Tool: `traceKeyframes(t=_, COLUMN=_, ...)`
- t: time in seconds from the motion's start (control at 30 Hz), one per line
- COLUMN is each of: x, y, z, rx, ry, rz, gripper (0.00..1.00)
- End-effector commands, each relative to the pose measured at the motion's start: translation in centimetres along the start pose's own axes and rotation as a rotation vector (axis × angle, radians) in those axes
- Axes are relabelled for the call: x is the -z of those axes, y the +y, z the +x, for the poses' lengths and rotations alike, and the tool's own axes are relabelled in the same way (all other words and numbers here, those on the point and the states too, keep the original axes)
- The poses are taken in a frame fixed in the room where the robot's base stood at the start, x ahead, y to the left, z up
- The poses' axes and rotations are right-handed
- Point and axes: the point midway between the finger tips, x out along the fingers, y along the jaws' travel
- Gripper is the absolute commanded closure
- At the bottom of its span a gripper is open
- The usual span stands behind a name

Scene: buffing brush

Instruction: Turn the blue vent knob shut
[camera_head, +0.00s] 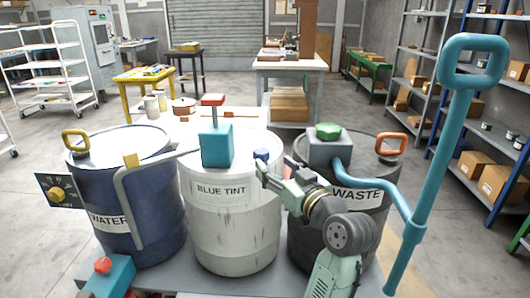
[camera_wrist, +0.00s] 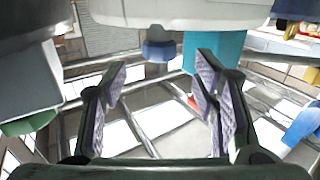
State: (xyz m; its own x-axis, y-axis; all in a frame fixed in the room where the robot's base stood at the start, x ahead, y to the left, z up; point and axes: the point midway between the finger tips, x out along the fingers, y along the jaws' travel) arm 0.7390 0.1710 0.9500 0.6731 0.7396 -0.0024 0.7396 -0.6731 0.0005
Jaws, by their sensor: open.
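The blue vent knob (camera_head: 261,155) sits on the lid of the white BLUE TINT drum (camera_head: 232,226), at its right front edge. In the wrist view, which looks upside down, the knob (camera_wrist: 158,45) is ahead of the fingertips and roughly between them. My gripper (camera_head: 262,176) is open and empty, just in front of the knob. Its two padded fingers (camera_wrist: 160,80) stand well apart in the wrist view. The knob appears clear of both fingers. Whether it is turned open or shut cannot be told.
A teal box with a red top (camera_head: 216,145) stands left of the knob. A grey box with a green knob (camera_head: 325,131) sits on the WASTE drum (camera_head: 372,207) to the right. A teal pipe handle (camera_head: 437,160) rises at right. The WATER drum (camera_head: 125,190) is at left.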

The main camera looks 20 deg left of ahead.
Motion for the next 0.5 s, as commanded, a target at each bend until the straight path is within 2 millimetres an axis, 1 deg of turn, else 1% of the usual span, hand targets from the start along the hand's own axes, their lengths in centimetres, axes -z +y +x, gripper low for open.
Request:
traceKeyframes(t=0.03, x=0.3, y=-0.1, z=1.1, rx=0.005, ry=-0.001, rz=0.004, gripper=0.46)
traceKeyframes(t=0.23, x=0.3, y=-0.1, z=4.9, rx=0.004, ry=0.001, rz=0.003, gripper=0.46)
traceKeyframes(t=0.4, x=0.2, y=-0.1, z=7.1, rx=0.002, ry=0.002, rz=0.002, gripper=0.46)
traceKeyframes(t=0.5, x=0.2, y=0.0, z=7.8, rx=0.001, ry=0.002, rz=0.002, gripper=0.46)
